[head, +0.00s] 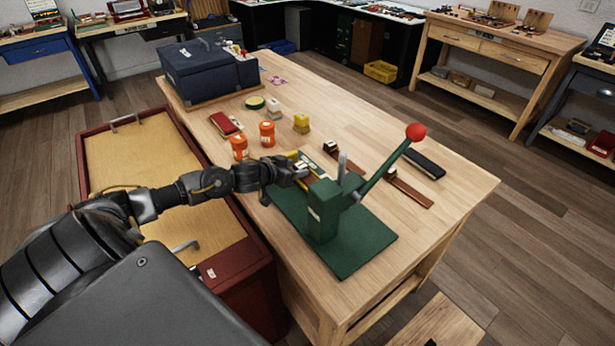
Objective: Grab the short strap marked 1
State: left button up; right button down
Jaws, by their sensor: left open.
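My left gripper (304,173) is open, at the end of the dark arm that comes in from the left. It is over the workbench, just left of the green lever press (323,210) and close to a yellow piece (296,155). The gripper partly covers what lies beneath it. I cannot make out a short strap or a mark 1 at this size. My right gripper is not in view.
The press stands on a green mat (352,262); its red-knobbed lever (390,163) rises to the right. Two orange jars (267,134), a dark blue case (207,73) and a brown strip (411,192) share the wooden bench (449,205). Its right end is clear.

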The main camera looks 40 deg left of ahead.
pick_arm(q)
jog(key=shift+c, duration=0.4)
jog(key=c, duration=0.8)
jog(key=shift+o, duration=0.2)
jog(key=shift+r, duration=0.15)
notch_tip(320, 180, up, 10)
jog(key=shift+f+p, duration=0.1)
jog(key=shift+p, duration=0.2)
jog(key=shift+c, duration=0.7)
